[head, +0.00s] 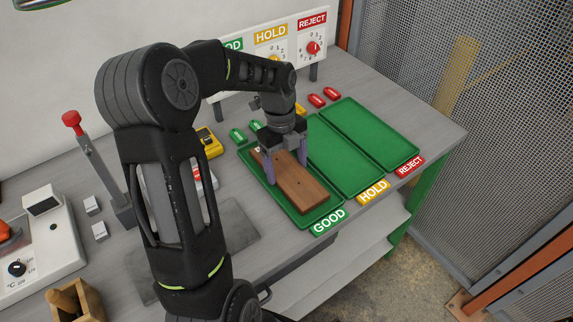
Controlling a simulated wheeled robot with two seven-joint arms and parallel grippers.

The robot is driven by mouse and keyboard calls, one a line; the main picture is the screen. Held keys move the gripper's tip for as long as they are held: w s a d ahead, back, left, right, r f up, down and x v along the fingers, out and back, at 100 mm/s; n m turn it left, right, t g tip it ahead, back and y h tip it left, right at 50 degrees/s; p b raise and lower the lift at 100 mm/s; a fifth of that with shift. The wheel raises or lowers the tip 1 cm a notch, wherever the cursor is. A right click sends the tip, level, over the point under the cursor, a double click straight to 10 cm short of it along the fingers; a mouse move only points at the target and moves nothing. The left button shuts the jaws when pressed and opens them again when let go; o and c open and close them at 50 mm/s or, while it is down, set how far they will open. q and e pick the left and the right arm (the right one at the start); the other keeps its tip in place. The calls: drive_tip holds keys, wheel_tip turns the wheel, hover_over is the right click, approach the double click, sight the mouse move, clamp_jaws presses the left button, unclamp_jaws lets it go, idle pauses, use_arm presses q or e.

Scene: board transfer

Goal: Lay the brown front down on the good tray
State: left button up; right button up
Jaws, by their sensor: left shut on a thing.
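The brown front (306,190) is a flat wooden board in the head view. It lies over the green good tray (299,223), lengthwise along it and inside its outline. I cannot tell whether it touches the tray floor. The GOOD label (328,221) is at the tray's front edge. My left gripper (286,173) points down over the tray, its purple fingers on both sides of the board, shut on it. The gripper and wrist hide part of the board's far end. My right gripper is not in view.
The empty hold tray (345,160) and reject tray (369,132) are to the right. A dial panel (312,47) stands behind, with green and red pieces before it. A lever (100,160) and a grey device (35,245) stand left. Mesh fencing (500,110) is beyond the right table edge.

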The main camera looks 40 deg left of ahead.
use_arm(q)
drive_tip(key=shift+f, duration=0.15)
drive_tip(key=o, duration=1.7)
drive_tip(key=r, duration=0.2)
drive_tip(key=r+b, duration=0.1)
drive_tip(key=r, duration=0.2)
drive_tip(key=a+r, duration=0.1)
drive_tip(key=r, duration=0.1)
drive_tip(key=shift+w+r, duration=0.15)
drive_tip(key=shift+r, duration=0.25)
drive_tip(key=shift+f, duration=0.1)
